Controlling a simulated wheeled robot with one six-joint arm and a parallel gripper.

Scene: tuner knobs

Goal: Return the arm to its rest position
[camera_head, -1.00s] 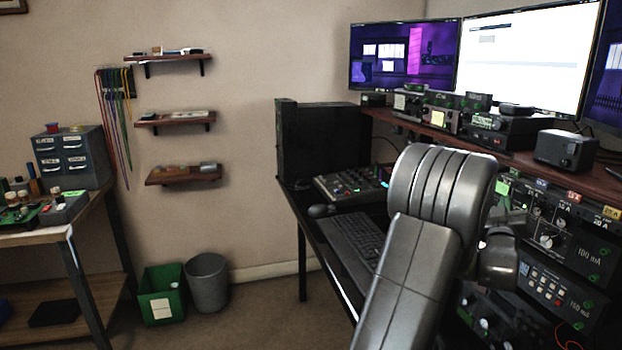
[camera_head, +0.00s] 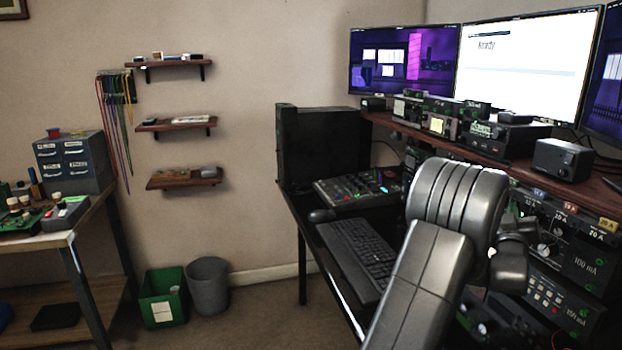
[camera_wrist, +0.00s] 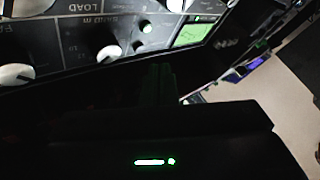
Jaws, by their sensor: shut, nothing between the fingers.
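My arm (camera_head: 455,205) rises from the bottom of the head view, bent at a thick ribbed joint, and stands in front of the desk and instrument rack. In the wrist view my gripper (camera_wrist: 160,80) is very dark, with its narrow fingers together and nothing seen between them. A green light shows on its body. Beyond the fingertips is a radio panel (camera_wrist: 90,45), seen upside down, with white knobs (camera_wrist: 16,75) and a small green screen (camera_wrist: 193,33). The fingers appear apart from the panel, but the exact gap is hard to tell.
The instrument rack (camera_head: 572,258) and shelf with monitors (camera_head: 525,65) are close on the right. A keyboard (camera_head: 357,250) and mixer (camera_head: 357,187) lie on the desk. A workbench (camera_head: 62,238) stands at left. Floor between bench and desk is clear beside the bins (camera_head: 208,285).

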